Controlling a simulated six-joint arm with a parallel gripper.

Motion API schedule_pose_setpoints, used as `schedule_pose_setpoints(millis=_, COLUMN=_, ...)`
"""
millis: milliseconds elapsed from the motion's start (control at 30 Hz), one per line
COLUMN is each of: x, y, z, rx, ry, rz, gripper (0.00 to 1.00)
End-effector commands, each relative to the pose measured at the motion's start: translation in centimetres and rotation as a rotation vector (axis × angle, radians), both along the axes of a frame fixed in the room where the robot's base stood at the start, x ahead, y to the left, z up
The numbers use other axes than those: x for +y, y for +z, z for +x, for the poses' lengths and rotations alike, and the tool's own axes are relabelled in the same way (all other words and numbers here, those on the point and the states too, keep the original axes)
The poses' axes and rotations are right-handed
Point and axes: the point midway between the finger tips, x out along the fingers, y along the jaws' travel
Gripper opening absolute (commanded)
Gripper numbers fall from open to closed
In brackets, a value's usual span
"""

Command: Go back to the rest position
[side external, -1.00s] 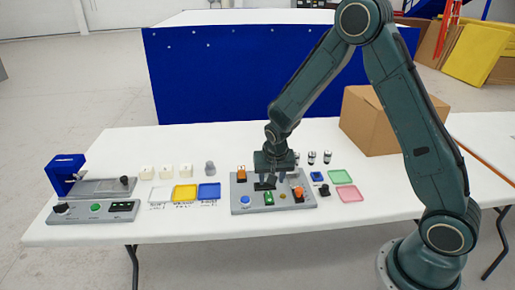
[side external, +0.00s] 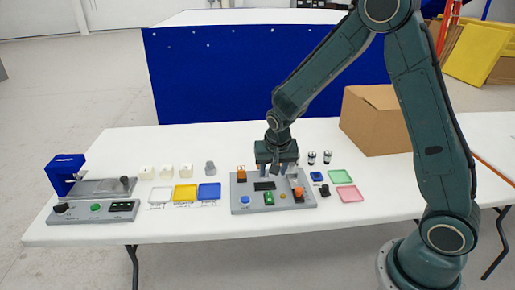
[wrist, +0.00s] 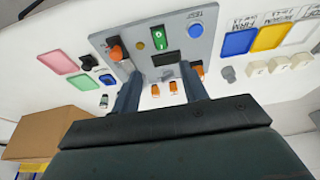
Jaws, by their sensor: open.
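My gripper (side external: 277,168) is open and empty above the back part of the grey control panel (side external: 240,202). In the wrist view my gripper (wrist: 157,82) shows its two fingers apart, with the panel (wrist: 140,36) beyond them. The panel carries a blue button (side external: 245,200), a green switch (side external: 268,198), a black display (side external: 264,185) and orange knobs, one at the right (side external: 299,193). The fingers look clear of the panel, though their exact height is hard to tell.
A press-like device with a blue head (side external: 66,168) stands at the left. White, yellow (side external: 185,193) and blue (side external: 209,191) trays lie beside pale foam blocks (side external: 166,171). Green (side external: 340,177) and pink (side external: 347,194) trays lie right. A cardboard box (side external: 375,125) stands behind them.

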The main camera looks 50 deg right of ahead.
Motion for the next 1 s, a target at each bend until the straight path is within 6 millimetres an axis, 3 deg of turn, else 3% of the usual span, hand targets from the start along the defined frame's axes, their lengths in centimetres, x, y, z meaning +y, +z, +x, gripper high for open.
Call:
schedule_pose_setpoints(millis=367, x=1.5, y=6.4, z=-2.7, rx=-0.028, ry=0.118, rz=0.015, gripper=0.44)
schedule_pose_setpoints(millis=700, x=3.2, y=12.6, z=-7.5, rx=-0.060, ry=0.278, rz=0.019, gripper=0.44)
schedule_pose_setpoints(millis=1000, x=4.6, y=16.7, z=-12.5, rx=-0.091, ry=0.427, rz=0.010, gripper=0.44)
